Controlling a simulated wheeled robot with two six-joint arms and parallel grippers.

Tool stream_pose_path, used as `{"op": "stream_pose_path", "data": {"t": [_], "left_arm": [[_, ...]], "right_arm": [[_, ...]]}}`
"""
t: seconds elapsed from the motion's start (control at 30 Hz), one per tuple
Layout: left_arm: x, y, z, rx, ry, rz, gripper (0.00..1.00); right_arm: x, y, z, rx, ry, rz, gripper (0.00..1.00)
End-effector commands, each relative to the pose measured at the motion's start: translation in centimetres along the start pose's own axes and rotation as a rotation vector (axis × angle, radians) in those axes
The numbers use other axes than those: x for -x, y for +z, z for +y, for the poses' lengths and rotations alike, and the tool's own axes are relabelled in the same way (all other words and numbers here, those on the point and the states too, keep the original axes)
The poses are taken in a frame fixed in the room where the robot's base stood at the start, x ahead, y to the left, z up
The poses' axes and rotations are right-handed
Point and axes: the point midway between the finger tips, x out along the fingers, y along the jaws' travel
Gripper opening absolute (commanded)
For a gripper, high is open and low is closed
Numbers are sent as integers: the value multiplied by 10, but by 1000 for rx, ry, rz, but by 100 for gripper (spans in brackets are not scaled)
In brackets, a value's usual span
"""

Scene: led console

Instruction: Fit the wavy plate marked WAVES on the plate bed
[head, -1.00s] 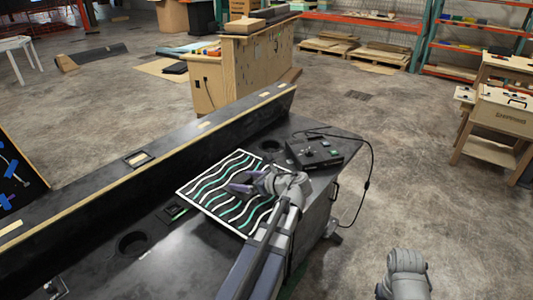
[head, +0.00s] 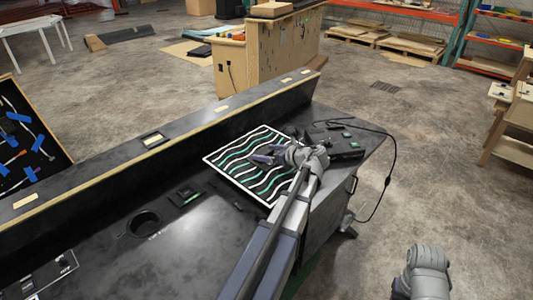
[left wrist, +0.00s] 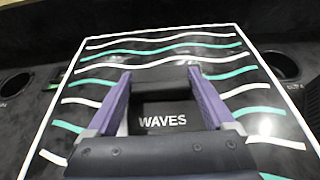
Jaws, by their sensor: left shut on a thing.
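The wavy plate (head: 240,165) is a black square with a white border and white and green wavy lines. It is over the far right part of the black console top, near the raised back wall. My left gripper (head: 266,154) is at its middle. In the left wrist view the two purple fingers (left wrist: 162,98) are shut on a black block marked WAVES on the plate (left wrist: 235,55). I cannot tell whether the plate touches the console or hangs just above it. I cannot make out the plate bed; the plate may cover it. My right gripper's fingers are not visible.
A black control box (head: 337,142) with a cable stands close to the plate's right. A small square socket with green (head: 185,195) and a round hole (head: 144,223) lie to its left. The console's back wall (head: 190,135) runs behind. The left console top is mostly clear.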

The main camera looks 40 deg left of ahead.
Motion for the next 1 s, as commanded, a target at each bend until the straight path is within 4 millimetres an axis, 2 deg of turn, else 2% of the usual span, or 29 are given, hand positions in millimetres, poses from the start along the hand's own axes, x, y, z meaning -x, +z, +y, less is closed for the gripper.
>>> {"op": "stream_pose_path", "data": {"t": [0.6,1.0], "left_arm": [[-22,-53,0,-1,0,-2,0],[-23,-56,0,-1,0,-2,0]], "right_arm": [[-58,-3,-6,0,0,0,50],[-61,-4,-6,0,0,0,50]]}}
